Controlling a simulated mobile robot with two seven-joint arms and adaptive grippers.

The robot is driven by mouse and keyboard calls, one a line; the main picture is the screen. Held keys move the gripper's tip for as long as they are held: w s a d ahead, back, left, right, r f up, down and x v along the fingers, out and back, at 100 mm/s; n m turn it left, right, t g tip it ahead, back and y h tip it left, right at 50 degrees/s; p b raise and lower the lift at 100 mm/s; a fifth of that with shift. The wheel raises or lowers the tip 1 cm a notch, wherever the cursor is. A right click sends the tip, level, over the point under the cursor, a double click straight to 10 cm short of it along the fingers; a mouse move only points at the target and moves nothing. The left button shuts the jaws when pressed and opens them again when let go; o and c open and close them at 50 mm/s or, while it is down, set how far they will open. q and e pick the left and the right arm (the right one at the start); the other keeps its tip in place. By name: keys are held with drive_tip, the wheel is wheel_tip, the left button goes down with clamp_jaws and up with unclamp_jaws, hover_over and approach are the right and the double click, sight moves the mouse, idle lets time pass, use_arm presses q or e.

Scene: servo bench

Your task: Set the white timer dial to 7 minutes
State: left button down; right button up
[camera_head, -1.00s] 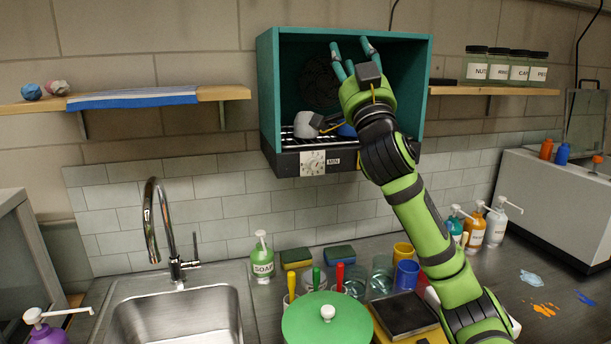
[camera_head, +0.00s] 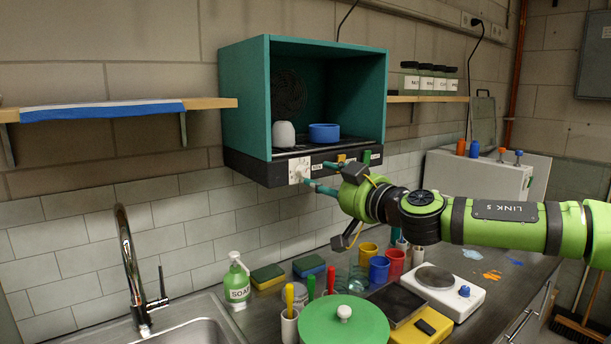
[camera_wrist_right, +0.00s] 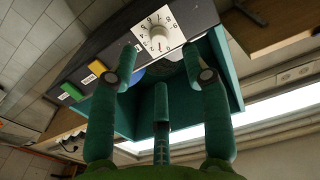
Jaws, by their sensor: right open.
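The white timer dial (camera_head: 299,171) sits on the dark front strip under the teal cabinet. In the right wrist view the dial's knob (camera_wrist_right: 158,42) stands out from a square white plate with printed numbers, seen at a turned angle. I cannot read its setting for sure. My right gripper (camera_head: 319,175) reaches in from the right, its green fingers pointing at the dial. In the right wrist view the open right gripper (camera_wrist_right: 160,65) has its fingers spread below and either side of the knob, apparently not touching it. My left gripper is not in view.
The open teal cabinet (camera_head: 246,100) holds a white cup-like thing (camera_head: 283,135) and a blue bowl (camera_head: 324,132). Coloured buttons lie along the strip right of the dial. Below stand a soap bottle (camera_head: 237,284), sponges, cups, a green lid (camera_head: 318,326) and a scale (camera_head: 440,283).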

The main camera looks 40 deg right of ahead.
sight(305, 173)
drive_tip(key=w+p, duration=0.2)
drive_tip(key=w, duration=0.1)
drive_tip(key=w+p, duration=0.1)
drive_tip(key=shift+w+d, duration=0.15)
drive_tip(key=shift+d, duration=0.2)
drive_tip(key=shift+w, duration=0.3)
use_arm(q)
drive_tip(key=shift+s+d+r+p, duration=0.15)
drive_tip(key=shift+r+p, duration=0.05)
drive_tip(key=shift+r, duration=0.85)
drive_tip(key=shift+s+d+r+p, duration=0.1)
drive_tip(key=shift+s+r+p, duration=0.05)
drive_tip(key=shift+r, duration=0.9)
use_arm(e)
drive_tip(key=shift+w+d, duration=0.1)
drive_tip(key=shift+w, duration=0.6)
clamp_jaws()
